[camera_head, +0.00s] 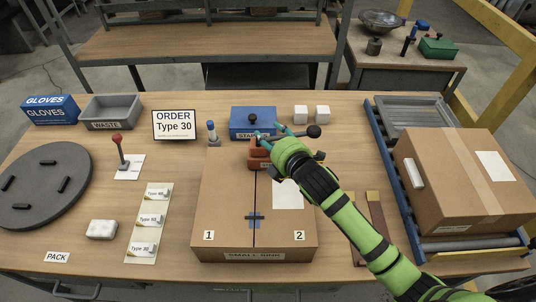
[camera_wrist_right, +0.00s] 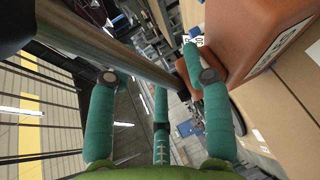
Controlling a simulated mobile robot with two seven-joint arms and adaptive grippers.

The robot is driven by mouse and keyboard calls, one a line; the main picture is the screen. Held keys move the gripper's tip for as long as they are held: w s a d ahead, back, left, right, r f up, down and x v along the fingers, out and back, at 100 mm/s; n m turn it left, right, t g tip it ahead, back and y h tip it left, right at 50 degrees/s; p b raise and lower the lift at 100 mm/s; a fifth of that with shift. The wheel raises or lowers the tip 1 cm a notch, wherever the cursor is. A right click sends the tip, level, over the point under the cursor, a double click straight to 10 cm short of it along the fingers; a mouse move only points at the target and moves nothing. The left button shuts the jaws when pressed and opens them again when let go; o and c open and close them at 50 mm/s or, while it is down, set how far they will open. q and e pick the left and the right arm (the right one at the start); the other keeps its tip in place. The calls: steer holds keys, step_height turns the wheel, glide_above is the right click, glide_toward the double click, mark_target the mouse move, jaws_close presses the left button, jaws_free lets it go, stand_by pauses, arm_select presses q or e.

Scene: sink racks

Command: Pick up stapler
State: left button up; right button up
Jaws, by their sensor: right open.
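An orange-red block-shaped body (camera_head: 258,153), which looks like the stapler, stands at the far end of the closed carton (camera_head: 225,205). In the right wrist view the same orange body (camera_wrist_right: 245,35) fills the upper right, beside a grey metal bar (camera_wrist_right: 125,50). My right gripper (camera_head: 268,135) is over this body, its teal fingers open around the bar. The fingers partly hide the body, and I cannot tell whether they touch it. My left gripper is not in view.
A blue box (camera_head: 253,122) with a partly hidden label stands behind the carton. White blocks (camera_head: 301,114) sit beside it. A large carton (camera_head: 455,180) rests on rollers at the right. An order sign (camera_head: 174,125) and a turntable (camera_head: 42,185) are on the left.

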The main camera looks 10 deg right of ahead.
jaws_close()
steer(key=shift+r, duration=0.15)
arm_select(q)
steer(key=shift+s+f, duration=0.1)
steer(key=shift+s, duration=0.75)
